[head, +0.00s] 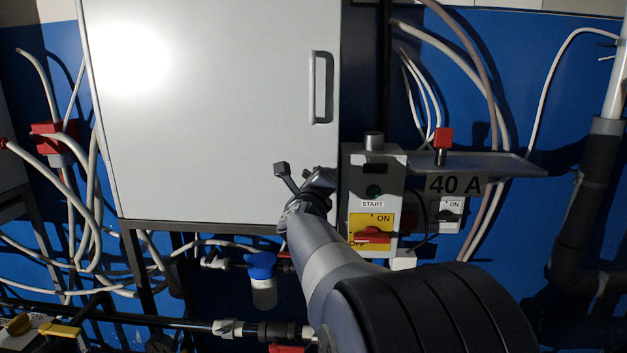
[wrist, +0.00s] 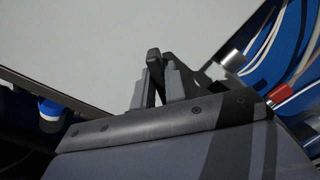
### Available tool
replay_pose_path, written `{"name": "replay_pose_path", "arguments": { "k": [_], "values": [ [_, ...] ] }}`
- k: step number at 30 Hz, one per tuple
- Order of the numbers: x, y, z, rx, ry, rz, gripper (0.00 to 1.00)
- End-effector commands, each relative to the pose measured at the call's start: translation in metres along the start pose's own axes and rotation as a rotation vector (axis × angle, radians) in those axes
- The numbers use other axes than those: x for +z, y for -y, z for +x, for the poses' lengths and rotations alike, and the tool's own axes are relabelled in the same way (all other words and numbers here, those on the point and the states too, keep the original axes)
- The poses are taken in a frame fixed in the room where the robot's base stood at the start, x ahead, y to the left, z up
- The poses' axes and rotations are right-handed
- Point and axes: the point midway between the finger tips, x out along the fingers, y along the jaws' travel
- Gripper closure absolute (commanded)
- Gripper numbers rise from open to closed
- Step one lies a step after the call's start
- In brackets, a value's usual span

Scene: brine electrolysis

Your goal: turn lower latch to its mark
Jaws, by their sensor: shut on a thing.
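The lower latch (wrist: 153,56) is a small dark lever with a blocky end, at the lower right part of the grey cabinet door. In the wrist view it stands up between the two fingers of my gripper (wrist: 156,90), which is shut on it. In the head view my gripper (head: 305,188) is at the door's lower right corner, and a dark blocky end (head: 281,169) sticks out up and left of it. My wrist and fingers hide most of the latch there. I cannot make out the latch's mark in either view.
The cabinet door (head: 200,120) has a long upright handle (head: 321,87) higher up. Just right of my gripper is a control box (head: 373,160) with a red switch (head: 372,235), beside a shelf (head: 490,163). A blue-topped filter (head: 263,270) hangs below the door.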

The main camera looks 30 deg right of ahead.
Motion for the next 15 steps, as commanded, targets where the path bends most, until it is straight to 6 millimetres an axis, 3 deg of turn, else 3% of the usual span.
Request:
{"name": "replay_pose_path", "arguments": {
  "k": [15],
  "values": [
    [-0.0005,-0.0051,0.0001,0.001,0.000,-0.461,1.00]
  ]
}}
